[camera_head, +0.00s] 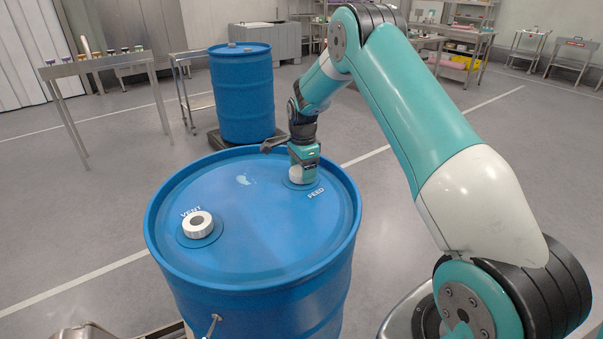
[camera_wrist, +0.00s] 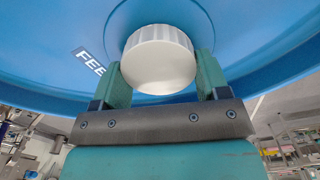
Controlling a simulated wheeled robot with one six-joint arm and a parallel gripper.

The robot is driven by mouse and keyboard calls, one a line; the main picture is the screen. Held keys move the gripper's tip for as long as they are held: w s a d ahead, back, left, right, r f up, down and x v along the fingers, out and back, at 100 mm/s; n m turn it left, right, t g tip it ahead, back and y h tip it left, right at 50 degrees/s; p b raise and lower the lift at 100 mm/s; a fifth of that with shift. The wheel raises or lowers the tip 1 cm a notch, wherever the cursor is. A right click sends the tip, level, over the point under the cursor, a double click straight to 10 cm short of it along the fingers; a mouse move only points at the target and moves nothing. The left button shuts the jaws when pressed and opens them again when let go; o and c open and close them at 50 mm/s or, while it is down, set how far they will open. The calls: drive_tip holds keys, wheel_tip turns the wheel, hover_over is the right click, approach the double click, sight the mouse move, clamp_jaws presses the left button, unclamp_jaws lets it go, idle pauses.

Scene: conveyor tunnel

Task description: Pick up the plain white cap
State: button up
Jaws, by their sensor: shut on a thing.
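The plain white cap (camera_wrist: 158,62) has a ribbed side and a smooth top. It sits at the drum's FEED opening, between the two fingers of my gripper (camera_wrist: 160,80), which is shut on it. In the head view my gripper (camera_head: 304,172) reaches down at the FEED spot and the cap (camera_head: 299,177) shows just below it. I cannot tell whether the held cap is still seated or slightly raised.
The blue drum (camera_head: 250,255) with a raised rim stands in front. A second blue drum (camera_head: 243,95) stands behind it. A metal table (camera_head: 100,62) with small jars is at the back left. Shelves and carts line the back right. The floor between is clear.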

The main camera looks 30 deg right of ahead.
drive_tip(key=shift+r, duration=0.1)
drive_tip(key=shift+c, duration=0.3)
wheel_tip(320, 180, up, 19)
drive_tip(key=shift+f+b, duration=0.1)
drive_tip(key=shift+b, duration=0.5)
drive_tip(key=f+n+p, duration=0.3)
drive_tip(key=p, duration=0.1)
drive_tip(key=f+n+p, duration=0.3)
drive_tip(key=p, duration=0.1)
drive_tip(key=f+n+p, duration=0.3)
drive_tip(key=f+p, duration=0.1)
drive_tip(key=p, duration=0.1)
drive_tip(key=shift+w, duration=0.25)
drive_tip(key=shift+a+f+n, duration=0.1)
drive_tip(key=shift+f+n, duration=0.3)
drive_tip(key=shift+f, duration=0.2)
drive_tip(key=shift+f+b, duration=1.6)
drive_tip(key=shift+f, duration=0.7)
drive_tip(key=shift+f+b, duration=0.3)
drive_tip(key=shift+f, duration=0.1)
drive_tip(key=shift+f+b, duration=0.5)
drive_tip(key=shift+f, duration=0.25)
